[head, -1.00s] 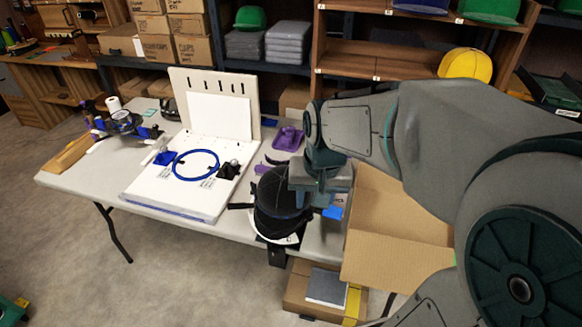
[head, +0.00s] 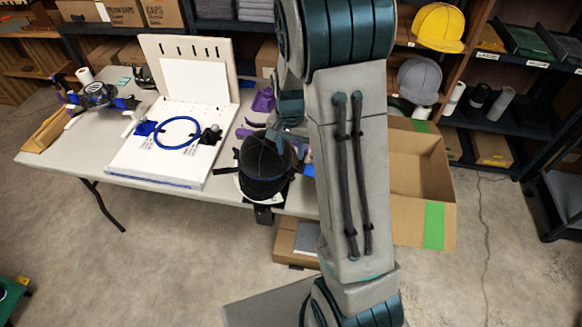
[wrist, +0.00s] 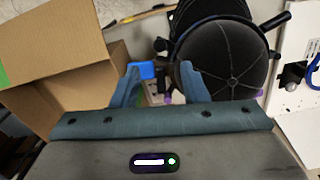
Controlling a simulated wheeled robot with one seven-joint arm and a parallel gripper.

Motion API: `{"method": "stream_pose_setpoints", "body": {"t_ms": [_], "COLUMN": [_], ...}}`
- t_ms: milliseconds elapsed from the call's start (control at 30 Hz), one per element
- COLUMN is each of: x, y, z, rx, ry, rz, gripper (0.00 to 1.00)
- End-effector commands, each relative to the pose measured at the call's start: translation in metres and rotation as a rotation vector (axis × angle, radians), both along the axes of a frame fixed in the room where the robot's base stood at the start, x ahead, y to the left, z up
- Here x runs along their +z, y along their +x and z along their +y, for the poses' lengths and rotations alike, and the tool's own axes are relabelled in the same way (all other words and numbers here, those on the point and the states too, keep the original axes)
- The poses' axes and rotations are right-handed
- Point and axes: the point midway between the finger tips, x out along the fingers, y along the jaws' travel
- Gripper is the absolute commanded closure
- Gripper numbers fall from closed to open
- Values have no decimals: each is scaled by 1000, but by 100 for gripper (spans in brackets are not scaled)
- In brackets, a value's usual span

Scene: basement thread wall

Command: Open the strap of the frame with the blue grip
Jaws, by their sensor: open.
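A black cap (head: 264,160) sits on a holder at the table's front edge; in the wrist view the cap (wrist: 222,58) is right of my fingers. A small blue piece, possibly the blue grip (wrist: 146,70), shows between my fingers; its blue (head: 308,171) also shows beside my arm in the head view. My gripper (wrist: 158,71) is open, with nothing clearly held; in the head view it is mostly hidden behind my arm. Black strap-like parts (wrist: 272,22) stick out around the cap. I cannot tell which is the strap, or whether it is fastened.
A white board (head: 150,165) on the table carries a blue ring (head: 178,132) with a blue clamp (head: 146,128) and a black clamp. An open cardboard box (head: 420,180) stands right of the table, close to my gripper. A yellow cap (head: 437,27) lies on the shelf.

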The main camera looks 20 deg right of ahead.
Motion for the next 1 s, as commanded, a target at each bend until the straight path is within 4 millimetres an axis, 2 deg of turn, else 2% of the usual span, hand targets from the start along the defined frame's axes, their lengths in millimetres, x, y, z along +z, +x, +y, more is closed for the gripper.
{"method": "stream_pose_setpoints", "body": {"t_ms": [100,300,500,700,933,967,1000], "x": [-24,-59,-81,-89,-90,-90,-90], "y": [-1,-2,-1,-1,-1,-1,-1], "z": [0,-1,0,-1,0,0,0], "rx": [2,0,3,2,2,2,2], "ry": [-1,0,1,0,0,0,-1], "rz": [6,5,2,0,0,0,-1], "gripper": [60,60,60,60,60,65,76]}}
